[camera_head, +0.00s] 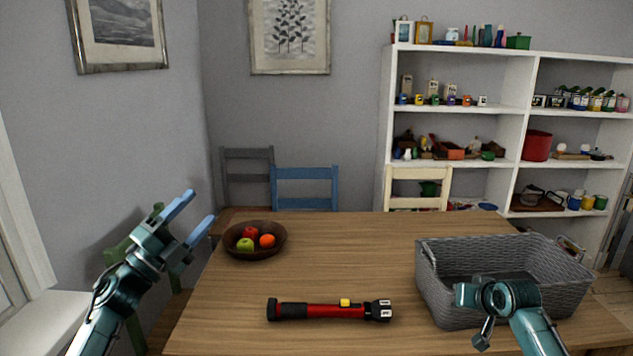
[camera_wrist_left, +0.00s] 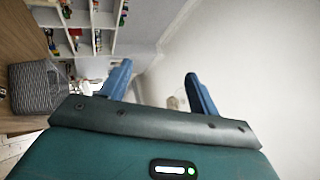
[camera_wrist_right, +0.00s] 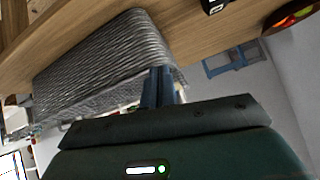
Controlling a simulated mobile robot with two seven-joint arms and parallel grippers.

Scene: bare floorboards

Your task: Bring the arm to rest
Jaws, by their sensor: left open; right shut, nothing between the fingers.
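My left gripper (camera_head: 194,218) is raised at the left, beside the table's left edge, with its two blue fingers apart and empty. The fingers also show spread in the left wrist view (camera_wrist_left: 160,85). My right arm comes in at the lower right of the head view, in front of the grey basket (camera_head: 452,295). The right gripper's fingers are hidden there. In the right wrist view my right gripper (camera_wrist_right: 158,72) has its fingers together with nothing between them, and the basket (camera_wrist_right: 110,55) is just beyond.
On the wooden table (camera_head: 340,250) lie a red and black flashlight (camera_head: 330,311) and a brown bowl (camera_head: 255,254) of fruit. Chairs, including a blue one (camera_head: 305,175), stand behind it. A white shelf (camera_head: 460,110) full of small items is at the back right. The table's middle is clear.

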